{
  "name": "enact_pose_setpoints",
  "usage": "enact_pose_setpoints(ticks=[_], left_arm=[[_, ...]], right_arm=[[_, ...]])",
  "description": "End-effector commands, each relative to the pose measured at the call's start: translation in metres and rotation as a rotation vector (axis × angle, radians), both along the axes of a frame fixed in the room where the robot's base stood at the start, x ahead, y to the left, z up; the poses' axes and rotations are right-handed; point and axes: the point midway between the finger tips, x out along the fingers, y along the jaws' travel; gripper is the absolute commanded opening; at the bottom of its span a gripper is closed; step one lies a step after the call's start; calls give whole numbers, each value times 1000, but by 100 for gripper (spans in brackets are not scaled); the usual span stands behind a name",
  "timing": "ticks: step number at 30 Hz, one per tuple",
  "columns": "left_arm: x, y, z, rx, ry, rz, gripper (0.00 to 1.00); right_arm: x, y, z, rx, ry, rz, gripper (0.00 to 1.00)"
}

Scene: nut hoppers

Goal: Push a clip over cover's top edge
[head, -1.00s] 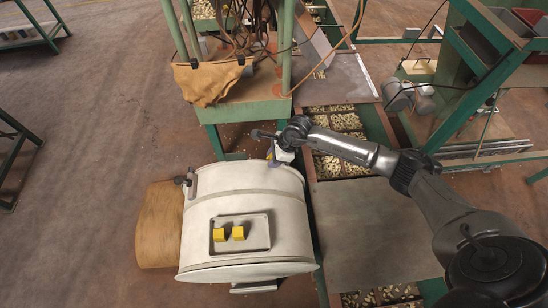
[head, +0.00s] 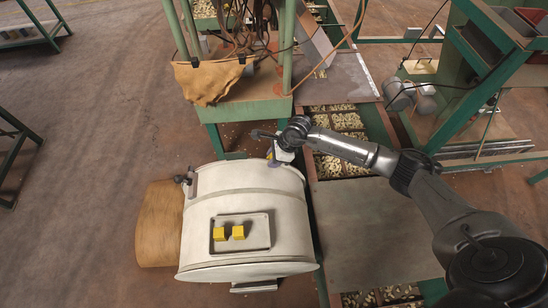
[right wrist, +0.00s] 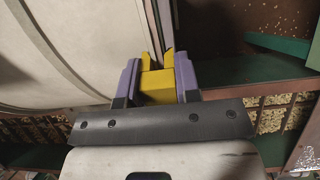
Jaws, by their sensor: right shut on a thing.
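My right gripper (head: 280,155) is at the far right top edge of a large white drum-shaped body (head: 245,190). The right wrist view shows its two purple fingers (right wrist: 158,75) shut on a yellow clip (right wrist: 157,84). The clip has two prongs pointing away from the gripper, close beside the white curved surface (right wrist: 65,45). I cannot tell whether the prongs touch the edge. I take the white body as the cover. Two more yellow clips (head: 219,234) (head: 238,232) lie in a shallow tray (head: 262,240) on it. My left gripper is not in view.
A brown barrel-like thing (head: 155,225) stands left of the white body. Bins of nuts (head: 345,122) and a grey plate (head: 365,230) lie to its right. A green frame with a tan cloth (head: 208,80) stands behind.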

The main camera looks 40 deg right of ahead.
Motion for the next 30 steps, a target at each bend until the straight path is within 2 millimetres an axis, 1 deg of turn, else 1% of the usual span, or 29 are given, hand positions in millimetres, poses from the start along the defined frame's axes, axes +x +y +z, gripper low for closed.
enact_pose_setpoints(ticks=[11, 30], left_arm=[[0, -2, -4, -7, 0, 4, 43], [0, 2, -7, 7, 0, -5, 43]], right_arm=[[1, 2, -4, 0, 0, 0, 8], [2, 3, -8, 0, 0, 0, 8]])
